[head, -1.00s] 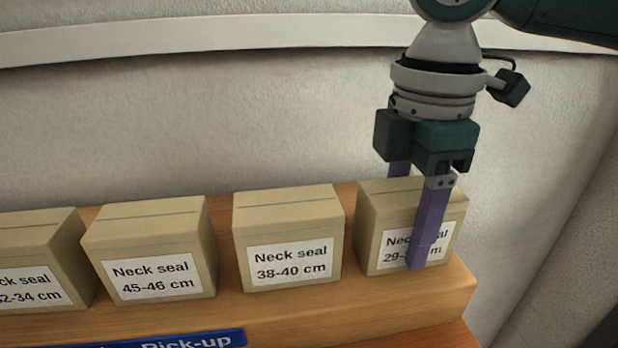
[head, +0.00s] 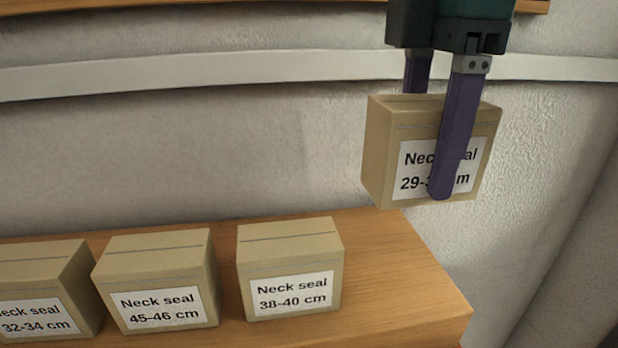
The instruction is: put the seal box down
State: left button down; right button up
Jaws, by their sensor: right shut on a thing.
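A tan seal box (head: 378,150) labelled "Neck seal 29-3… cm" hangs in the air above the right end of the wooden shelf (head: 400,280). My right gripper (head: 430,140) is shut on it from above, one purple finger across the front label and the other behind the box. The front finger hides part of the label. The box is roughly upright, slightly tilted in the picture, and clear of the shelf. My left gripper is not in view.
On the shelf stand three more boxes: 38-40 cm (head: 290,265), 45-46 cm (head: 155,280) and 32-34 cm (head: 45,290), cut by the left edge. The shelf's right end is bare. A white rail (head: 200,75) runs along the wall behind.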

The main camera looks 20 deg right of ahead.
notch_tip(320, 180, up, 8)
jog(key=shift+r+p, duration=0.2)
jog(key=shift+p, duration=0.95)
jog(key=r+m+p, duration=0.1)
jog(key=m, duration=0.1)
jog(key=a+r+m+p, duration=0.1)
jog(key=r+m+p, duration=0.1)
jog(key=a+r+m+p, duration=0.1)
jog(key=r+m+p, duration=0.1)
jog(key=m, duration=0.1)
jog(key=shift+s+a, duration=0.15)
jog(key=shift+s, duration=0.25)
jog(key=s+r+m+p, duration=0.2)
jog(key=r+p, duration=1.1)
jog(key=p, duration=0.1)
jog(key=s+a+r+m+p, duration=0.1)
jog(key=s+r+m+p, duration=0.1)
jog(key=r+p, duration=1.1)
jog(key=s+a+r+m+p, duration=0.1)
jog(key=s+r+m+p, duration=0.2)
jog(key=r+p, duration=1)
jog(key=shift+m+p, duration=0.6)
jog(key=shift+p, duration=0.65)
jog(key=shift+a, duration=0.1)
